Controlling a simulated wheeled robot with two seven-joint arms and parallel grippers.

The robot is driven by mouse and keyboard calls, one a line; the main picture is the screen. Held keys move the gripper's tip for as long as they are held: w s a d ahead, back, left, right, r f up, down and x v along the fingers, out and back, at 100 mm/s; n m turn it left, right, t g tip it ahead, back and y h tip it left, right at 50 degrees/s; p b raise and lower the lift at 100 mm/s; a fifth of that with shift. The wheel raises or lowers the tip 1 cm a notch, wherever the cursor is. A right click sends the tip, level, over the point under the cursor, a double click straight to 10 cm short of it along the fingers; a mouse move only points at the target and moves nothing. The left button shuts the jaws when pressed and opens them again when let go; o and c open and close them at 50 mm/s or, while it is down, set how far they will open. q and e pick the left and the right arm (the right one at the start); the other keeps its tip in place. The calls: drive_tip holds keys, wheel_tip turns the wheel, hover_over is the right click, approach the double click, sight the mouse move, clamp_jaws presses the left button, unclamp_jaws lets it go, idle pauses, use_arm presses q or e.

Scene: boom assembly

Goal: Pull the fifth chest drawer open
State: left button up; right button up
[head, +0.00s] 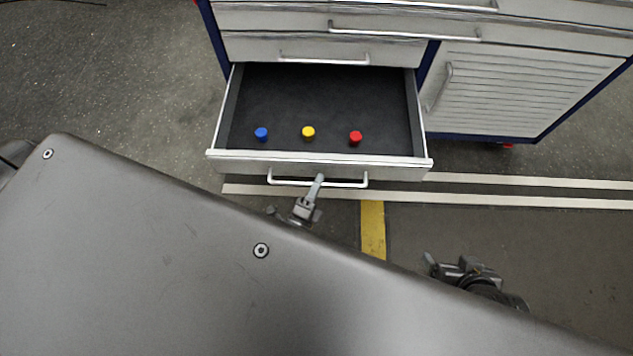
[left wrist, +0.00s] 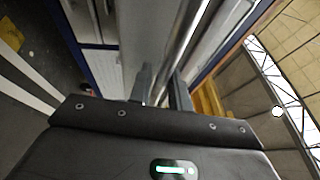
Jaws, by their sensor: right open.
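The pulled-out chest drawer (head: 320,168) shows in the head view with a dark lining. It stands far out from the chest front. Its bar handle (head: 345,184) runs along the lower front. My left gripper (head: 317,184) is at the middle of this handle. In the left wrist view, the bar (left wrist: 183,40) runs between my left fingers (left wrist: 161,88), which are closed around it. My right gripper (head: 440,263) is open and empty, low and right of the drawer, apart from the chest.
A blue, a yellow and a red cylinder (head: 261,134) (head: 308,132) (head: 355,138) stand in the drawer. Shut drawers (head: 330,48) lie above it. A slatted cabinet door (head: 520,85) is shut at right. The floor (head: 500,235) in front is clear, with painted lines.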

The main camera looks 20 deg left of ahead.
use_arm(q)
drive_tip(key=shift+o, duration=1.2)
drive_tip(key=s+f, duration=0.2)
drive_tip(key=s, duration=0.8)
drive_tip(key=shift+s+a, duration=0.35)
